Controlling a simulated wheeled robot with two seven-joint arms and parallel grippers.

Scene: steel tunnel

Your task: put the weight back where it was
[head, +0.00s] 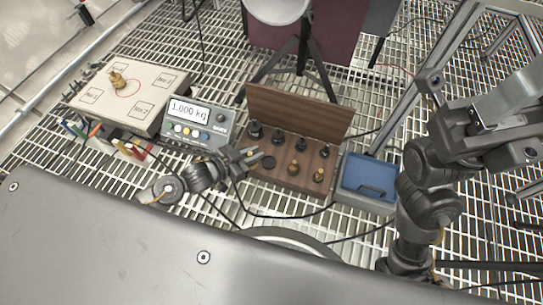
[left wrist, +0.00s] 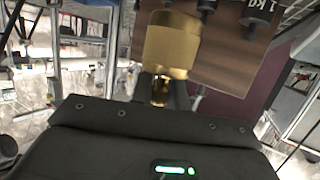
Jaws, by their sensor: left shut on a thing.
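My left gripper (head: 254,157) is at the left edge of the wooden weight box (head: 318,112). In the left wrist view its fingers (left wrist: 160,95) are shut on a brass weight (left wrist: 172,45), gripping its narrow neck. I cannot make out this weight clearly in the head view. The box holds several dark weights (head: 302,147) at the back and two brass ones (head: 293,169) in front. A dark round empty-looking spot (head: 268,162) is at the front left, close to the gripper. Another brass weight (head: 118,80) stands on the pale plate (head: 145,85).
A display unit (head: 193,123) reading 1.000 kg stands left of the box. A blue-lined tray (head: 368,176) is just right of it. Coloured-handled tools (head: 135,151) lie in front of the plate. Dark cables cross the grating, and a tripod stands behind the box.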

